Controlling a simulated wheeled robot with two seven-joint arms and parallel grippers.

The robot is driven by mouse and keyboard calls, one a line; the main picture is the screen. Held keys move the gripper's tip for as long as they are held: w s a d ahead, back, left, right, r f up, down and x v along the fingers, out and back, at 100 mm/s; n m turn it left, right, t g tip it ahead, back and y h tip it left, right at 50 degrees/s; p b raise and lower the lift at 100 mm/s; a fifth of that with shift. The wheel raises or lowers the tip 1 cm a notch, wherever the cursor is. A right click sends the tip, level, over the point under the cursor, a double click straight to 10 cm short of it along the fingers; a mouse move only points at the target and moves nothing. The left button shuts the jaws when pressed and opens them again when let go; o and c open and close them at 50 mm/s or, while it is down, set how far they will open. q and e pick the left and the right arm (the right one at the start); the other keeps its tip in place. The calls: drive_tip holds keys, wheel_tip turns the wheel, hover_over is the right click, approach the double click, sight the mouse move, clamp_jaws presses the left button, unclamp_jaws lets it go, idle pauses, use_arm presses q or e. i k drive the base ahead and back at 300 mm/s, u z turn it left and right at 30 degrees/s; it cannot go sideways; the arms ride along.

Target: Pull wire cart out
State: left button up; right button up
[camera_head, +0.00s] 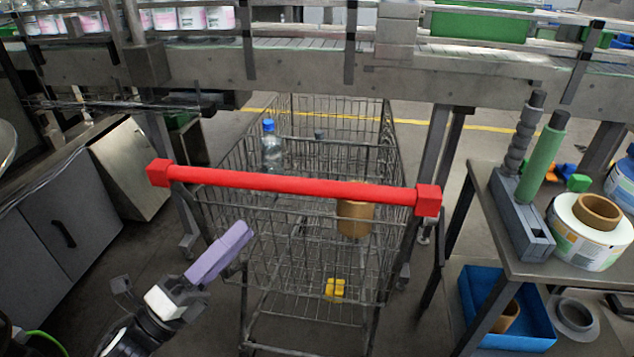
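The wire cart (290,248) is a grey mesh cart, its red handle bar (290,186) facing me and its far part under the conveyor. Inside it are a clear bottle with a blue cap (270,150), a brown roll (355,218) and a yellow piece (334,290). My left gripper (165,290) is low at the left, below the handle's left end and apart from the handle. A lavender block-shaped piece (218,252) extends from it towards the cart's left side; I cannot tell whether it is held. My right gripper is out of view.
The conveyor (300,68) crosses above the cart, with legs (445,165) on the right. A table (515,262) with label rolls (590,230) stands close on the right, a blue bin (530,325) below it. Grey cabinets (60,220) stand left.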

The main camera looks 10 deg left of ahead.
sight(426, 200)
drive_tip(key=z, duration=1.75)
drive_tip(key=k, duration=0.75)
drive_tip(key=u, duration=1.25)
drive_tip(key=i, duration=0.55)
